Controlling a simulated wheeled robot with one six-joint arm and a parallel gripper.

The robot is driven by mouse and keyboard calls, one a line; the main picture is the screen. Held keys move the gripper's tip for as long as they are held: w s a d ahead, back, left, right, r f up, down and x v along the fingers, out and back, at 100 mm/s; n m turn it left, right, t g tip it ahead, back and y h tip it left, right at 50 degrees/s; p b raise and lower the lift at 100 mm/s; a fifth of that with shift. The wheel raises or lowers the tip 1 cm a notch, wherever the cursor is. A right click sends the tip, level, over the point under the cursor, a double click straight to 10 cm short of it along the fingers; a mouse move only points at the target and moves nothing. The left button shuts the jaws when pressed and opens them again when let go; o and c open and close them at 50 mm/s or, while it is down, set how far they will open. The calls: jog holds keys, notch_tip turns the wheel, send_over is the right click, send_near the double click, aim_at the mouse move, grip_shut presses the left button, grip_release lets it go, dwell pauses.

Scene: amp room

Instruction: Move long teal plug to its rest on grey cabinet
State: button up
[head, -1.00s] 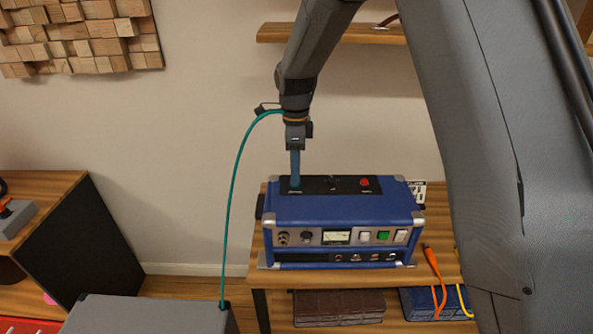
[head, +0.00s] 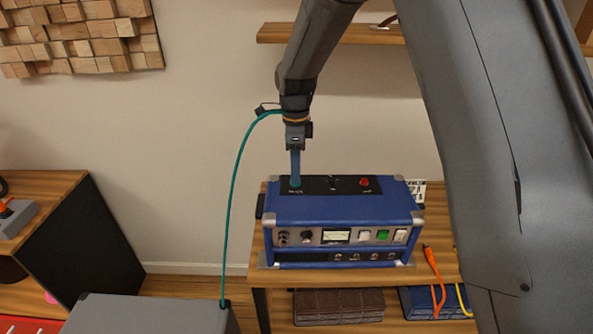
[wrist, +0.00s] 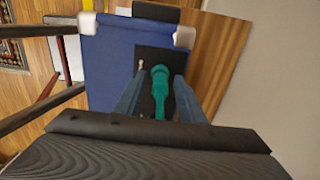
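The long teal plug (wrist: 160,82) shows in the wrist view between the two blue-grey fingers of my gripper (wrist: 159,80). Dark gaps show on both sides of it, so the fingers stand open around it. In the head view my gripper (head: 295,182) points straight down at the black panel on top of the blue amp (head: 335,208), at its left end. The plug is hidden there by the fingers. Its teal cable (head: 235,185) arcs from beside my wrist down to the grey cabinet (head: 145,313) at the lower left. The plug's rest cannot be made out.
The amp stands on a wooden shelf unit (head: 440,262). An orange plug (head: 430,255) lies to its right. A wooden wall shelf (head: 375,36) is behind my arm. A wooden cabinet with a black side (head: 85,230) stands at left. The air between amp and grey cabinet is clear except for the cable.

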grip_shut()
jog(key=shift+r, duration=0.15)
jog(key=shift+r+p, duration=1.85)
jog(key=shift+r, duration=1)
